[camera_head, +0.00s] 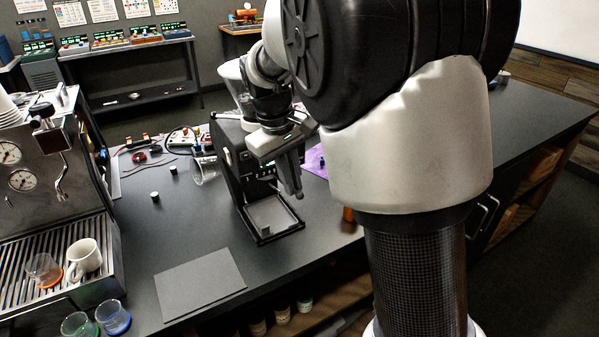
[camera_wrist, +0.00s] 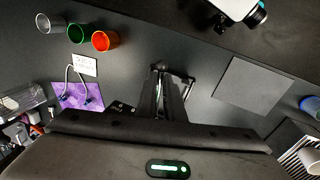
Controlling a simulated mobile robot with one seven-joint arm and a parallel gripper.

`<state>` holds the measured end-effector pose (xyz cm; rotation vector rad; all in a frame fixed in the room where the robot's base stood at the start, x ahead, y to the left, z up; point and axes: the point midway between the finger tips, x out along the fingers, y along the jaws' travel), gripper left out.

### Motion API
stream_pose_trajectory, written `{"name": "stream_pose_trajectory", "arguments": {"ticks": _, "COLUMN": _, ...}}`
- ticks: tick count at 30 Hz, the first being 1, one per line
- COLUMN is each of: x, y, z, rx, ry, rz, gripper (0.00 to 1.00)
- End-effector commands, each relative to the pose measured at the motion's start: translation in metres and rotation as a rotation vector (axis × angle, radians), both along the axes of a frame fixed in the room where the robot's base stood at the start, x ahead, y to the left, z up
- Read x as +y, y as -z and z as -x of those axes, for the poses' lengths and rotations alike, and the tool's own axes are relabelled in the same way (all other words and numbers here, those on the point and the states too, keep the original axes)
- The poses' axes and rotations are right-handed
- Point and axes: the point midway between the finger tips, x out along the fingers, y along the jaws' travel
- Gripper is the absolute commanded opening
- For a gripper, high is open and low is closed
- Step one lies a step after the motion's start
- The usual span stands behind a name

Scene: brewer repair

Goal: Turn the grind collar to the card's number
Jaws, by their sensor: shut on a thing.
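My gripper (camera_head: 297,190) points down at the grinder's front right. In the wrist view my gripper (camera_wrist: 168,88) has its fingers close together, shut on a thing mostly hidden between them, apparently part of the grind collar. The collar's number and pointer cannot be read. A small white card (camera_wrist: 84,65) stands by the purple cloth (camera_wrist: 75,96); its print is too small to read.
A silver cup (camera_wrist: 48,23), a green cup (camera_wrist: 77,33) and an orange cup (camera_wrist: 103,40) stand near the counter's edge. A grey mat (camera_head: 200,284) lies in front. The espresso machine (camera_head: 100,235) stands at left. Small dark-and-white pieces and cables lie behind.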

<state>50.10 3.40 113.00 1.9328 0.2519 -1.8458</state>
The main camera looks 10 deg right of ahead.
Motion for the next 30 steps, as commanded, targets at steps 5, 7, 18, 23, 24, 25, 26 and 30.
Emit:
{"name": "stream_pose_trajectory", "arguments": {"ticks": 5, "x": 0.016, "y": -0.002, "z": 0.006, "rx": 0.004, "ry": 0.129, "rz": 0.002, "gripper": 0.0}}
{"name": "stream_pose_trajectory", "arguments": {"ticks": 7, "x": 0.022, "y": -0.002, "z": 0.008, "rx": 0.004, "ry": 0.175, "rz": 0.002, "gripper": 0.0}}
{"name": "stream_pose_trajectory", "arguments": {"ticks": 18, "x": 0.04, "y": -0.001, "z": 0.01, "rx": 0.003, "ry": 0.331, "rz": 0.001, "gripper": 0.0}}
{"name": "stream_pose_trajectory", "arguments": {"ticks": 23, "x": 0.042, "y": 0.0, "z": 0.011, "rx": 0.002, "ry": 0.35, "rz": 0.001, "gripper": 0.0}}
{"name": "stream_pose_trajectory", "arguments": {"ticks": 24, "x": 0.043, "y": 0.0, "z": 0.011, "rx": 0.003, "ry": 0.352, "rz": 0.001, "gripper": 0.0}}
{"name": "stream_pose_trajectory", "arguments": {"ticks": 25, "x": 0.043, "y": 0.0, "z": 0.011, "rx": 0.003, "ry": 0.352, "rz": 0.001, "gripper": 0.0}}
{"name": "stream_pose_trajectory", "arguments": {"ticks": 26, "x": 0.043, "y": 0.0, "z": 0.011, "rx": 0.003, "ry": 0.353, "rz": 0.0, "gripper": 0.0}}
{"name": "stream_pose_trajectory", "arguments": {"ticks": 30, "x": 0.043, "y": 0.0, "z": 0.011, "rx": 0.002, "ry": 0.352, "rz": 0.0, "gripper": 0.0}}
